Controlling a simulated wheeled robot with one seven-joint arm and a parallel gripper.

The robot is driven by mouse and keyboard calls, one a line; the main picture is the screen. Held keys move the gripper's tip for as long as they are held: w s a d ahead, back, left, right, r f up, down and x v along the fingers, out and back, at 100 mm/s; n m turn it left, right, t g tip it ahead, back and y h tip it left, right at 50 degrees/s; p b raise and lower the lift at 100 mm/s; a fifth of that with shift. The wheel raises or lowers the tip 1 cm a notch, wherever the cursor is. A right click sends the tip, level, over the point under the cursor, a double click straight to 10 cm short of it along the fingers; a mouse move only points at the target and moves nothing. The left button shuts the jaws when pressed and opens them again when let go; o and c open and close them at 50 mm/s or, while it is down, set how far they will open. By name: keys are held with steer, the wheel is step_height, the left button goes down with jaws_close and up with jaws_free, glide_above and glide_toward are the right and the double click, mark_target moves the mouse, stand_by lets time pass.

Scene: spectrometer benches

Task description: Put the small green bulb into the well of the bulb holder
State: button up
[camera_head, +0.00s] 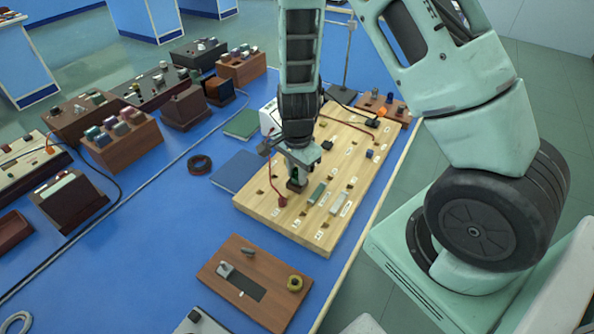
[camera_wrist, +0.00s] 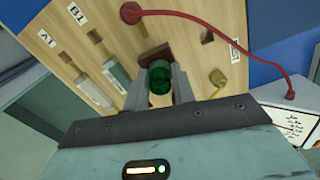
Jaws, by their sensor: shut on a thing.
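My gripper (camera_head: 297,172) points down over the near part of the wooden board (camera_head: 270,215). In the wrist view my gripper (camera_wrist: 161,88) is shut on the small green bulb (camera_wrist: 158,75), which sits between the two grey fingers. A dark brown block (camera_wrist: 156,54), apparently the bulb holder, shows just beyond the bulb. In the head view the dark brown block (camera_head: 296,186) is directly below my fingertips, on the board. The well is hidden behind the bulb and fingers. I cannot tell whether the bulb is in the well or just above it.
A green block (camera_head: 318,193) and a pale block (camera_head: 338,203) are in the board close right of my gripper. A red lead (camera_head: 277,183) loops close on the left. A brown plate with a knob (camera_head: 255,280) lies in front.

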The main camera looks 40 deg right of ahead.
steer(key=o, duration=1)
steer(key=shift+o, duration=0.2)
step_height(320, 180, up, 17)
steer(key=p, duration=0.2)
steer(key=shift+r, duration=0.2)
